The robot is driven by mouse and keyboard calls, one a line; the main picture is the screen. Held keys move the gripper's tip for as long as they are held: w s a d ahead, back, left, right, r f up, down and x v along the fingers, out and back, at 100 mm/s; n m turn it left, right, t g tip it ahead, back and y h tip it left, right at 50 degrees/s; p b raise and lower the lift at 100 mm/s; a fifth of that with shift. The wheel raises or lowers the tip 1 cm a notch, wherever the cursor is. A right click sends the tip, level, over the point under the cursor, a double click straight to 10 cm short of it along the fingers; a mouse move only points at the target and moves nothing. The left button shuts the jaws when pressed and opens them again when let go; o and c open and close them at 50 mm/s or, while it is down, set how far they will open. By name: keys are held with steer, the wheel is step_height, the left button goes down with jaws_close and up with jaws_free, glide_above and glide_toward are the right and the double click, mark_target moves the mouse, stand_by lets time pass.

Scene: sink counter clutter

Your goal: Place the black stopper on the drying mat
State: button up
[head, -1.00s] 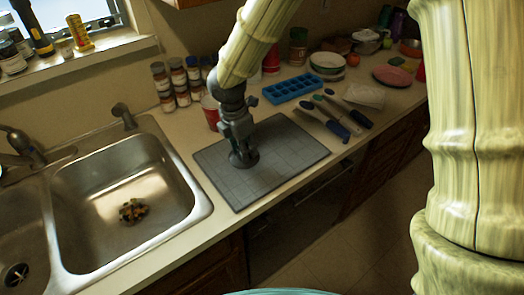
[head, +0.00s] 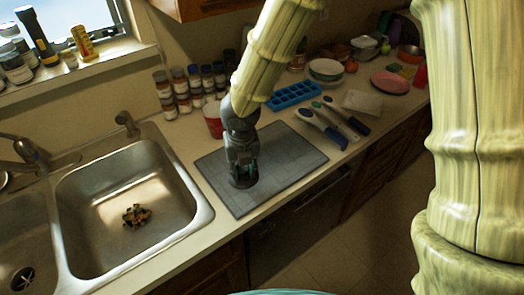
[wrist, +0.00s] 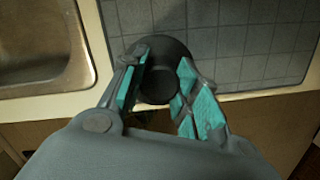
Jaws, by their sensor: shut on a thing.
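The black stopper (wrist: 165,50) is a round dark piece between the fingers of my gripper (wrist: 160,82) in the wrist view. In the head view the stopper (head: 243,183) shows at the lower end of my gripper (head: 243,172), over the left front part of the drying mat. My gripper is shut on it. The grey, grid-lined drying mat (head: 290,160) lies flat on the counter right of the sink; its grid also shows in the wrist view (wrist: 245,40). I cannot tell whether the stopper touches the mat.
The steel sink (head: 110,235) is left of the mat, with dark scraps (head: 136,215) in it. A red cup (head: 212,120), spice jars (head: 185,88), a blue ice tray (head: 293,95) and several utensils (head: 333,122) stand or lie behind and right. The mat's right half is clear.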

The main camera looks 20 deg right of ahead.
steer(key=w+d+p, duration=0.1)
steer(key=w+d, duration=0.1)
steer(key=w+d+p, duration=0.1)
steer(key=w+d, duration=0.2)
steer(key=w+d+f+p, duration=0.1)
steer(key=w+d, duration=0.1)
steer(key=w, duration=0.1)
steer(key=shift+w+d+p, duration=0.25)
steer(key=shift+d+p, duration=0.05)
steer(key=shift+d, duration=0.1)
steer(key=shift+w+d, duration=0.3)
steer(key=shift+w, duration=0.05)
step_height(320, 180, down, 2)
steer(key=shift+d+f+p, duration=0.15)
steer(key=shift+f+p, duration=0.05)
steer(key=shift+p, duration=0.55)
steer(key=shift+w+f, duration=0.1)
steer(key=shift+f, duration=0.55)
steer(key=shift+f, duration=0.1)
steer(key=o, duration=1)
